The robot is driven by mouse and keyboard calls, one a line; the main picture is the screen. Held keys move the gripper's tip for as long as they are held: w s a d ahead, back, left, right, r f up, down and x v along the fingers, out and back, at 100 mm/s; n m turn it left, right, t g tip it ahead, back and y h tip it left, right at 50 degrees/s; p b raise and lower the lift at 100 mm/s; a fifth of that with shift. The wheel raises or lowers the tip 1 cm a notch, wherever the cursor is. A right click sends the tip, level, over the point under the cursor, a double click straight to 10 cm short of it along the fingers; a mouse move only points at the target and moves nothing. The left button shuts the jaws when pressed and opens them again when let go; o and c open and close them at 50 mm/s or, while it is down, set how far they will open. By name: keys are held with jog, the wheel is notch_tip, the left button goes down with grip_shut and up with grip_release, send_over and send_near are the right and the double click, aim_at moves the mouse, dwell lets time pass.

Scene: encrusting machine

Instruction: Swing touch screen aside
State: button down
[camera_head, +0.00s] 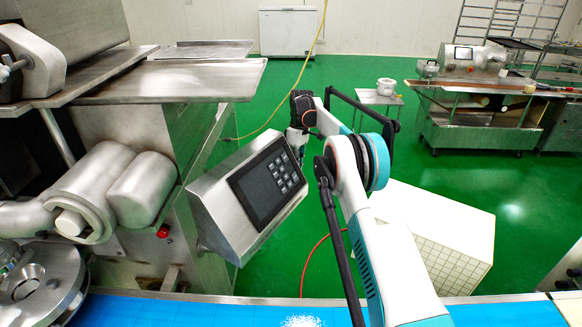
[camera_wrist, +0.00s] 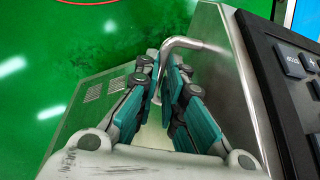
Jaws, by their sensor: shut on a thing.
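The touch screen (camera_head: 262,187) is a black panel with light keys in a tilted steel housing (camera_head: 215,213), left of centre in the head view. In the wrist view its black keypad edge (camera_wrist: 284,95) fills the right side. A bent steel handle (camera_wrist: 195,43) comes off the housing's side. My gripper (camera_wrist: 171,62) is shut on this handle, with teal finger pads on both sides of it. In the head view my gripper (camera_head: 298,143) is at the housing's upper right edge, and the handle is mostly hidden there.
The steel encrusting machine (camera_head: 150,125) stands at the left. A blue conveyor belt (camera_head: 200,311) runs along the front. A white tiled box (camera_head: 440,232) stands on the right, and a small stand (camera_head: 380,98) behind. Green floor (camera_head: 330,75) lies open behind the screen.

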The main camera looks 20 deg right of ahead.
jog(key=shift+w, duration=0.1)
dwell(0.3)
jog(key=c, duration=1.7)
grip_release()
jog(key=shift+r, duration=0.1)
jog(key=r, duration=0.4)
jog(key=w+d+r, duration=0.1)
jog(key=r, duration=0.2)
jog(key=shift+a, duration=0.1)
